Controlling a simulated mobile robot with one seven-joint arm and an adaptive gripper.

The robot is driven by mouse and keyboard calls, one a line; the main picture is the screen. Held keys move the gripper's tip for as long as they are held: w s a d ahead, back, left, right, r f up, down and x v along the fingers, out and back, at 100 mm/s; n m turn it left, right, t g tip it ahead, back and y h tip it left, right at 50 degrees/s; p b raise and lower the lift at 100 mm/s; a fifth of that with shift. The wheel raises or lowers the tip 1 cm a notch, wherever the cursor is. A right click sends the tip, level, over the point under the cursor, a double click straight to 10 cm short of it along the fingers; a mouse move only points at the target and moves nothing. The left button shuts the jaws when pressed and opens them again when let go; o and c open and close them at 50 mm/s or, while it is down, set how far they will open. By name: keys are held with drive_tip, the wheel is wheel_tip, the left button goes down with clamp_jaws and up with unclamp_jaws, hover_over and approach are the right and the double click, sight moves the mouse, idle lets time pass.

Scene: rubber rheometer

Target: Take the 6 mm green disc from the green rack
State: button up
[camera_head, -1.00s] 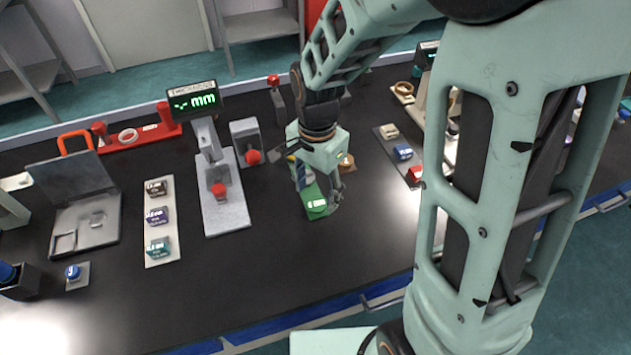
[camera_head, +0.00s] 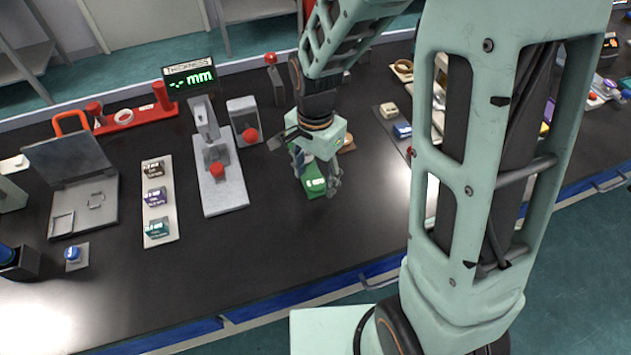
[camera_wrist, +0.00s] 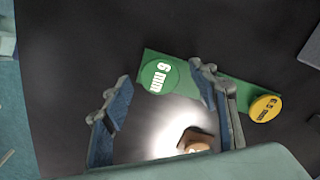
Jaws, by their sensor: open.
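The green rack (camera_wrist: 238,93) is a flat green strip on the dark bench, seen at an angle in the wrist view. The green 6 mm disc (camera_wrist: 160,76) lies at its left end, label up. A yellow disc (camera_wrist: 265,108) sits at the right end; its label is too small to read surely. My gripper (camera_wrist: 159,82) is open, with one finger left of the green disc and the other over the rack to its right, hiding the middle. The gap to the disc is unclear. In the head view my gripper (camera_head: 322,187) hangs over the rack (camera_head: 307,171).
A thickness gauge (camera_head: 221,192) with a red knob stands left of the rack. A white strip with three labelled blocks (camera_head: 160,235) lies further left. A brown object (camera_wrist: 196,137) is near my fingers in the wrist view. The bench in front is clear.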

drive_tip(key=c, duration=0.9)
drive_tip(key=shift+r, duration=0.1)
drive_tip(key=shift+c, duration=0.2)
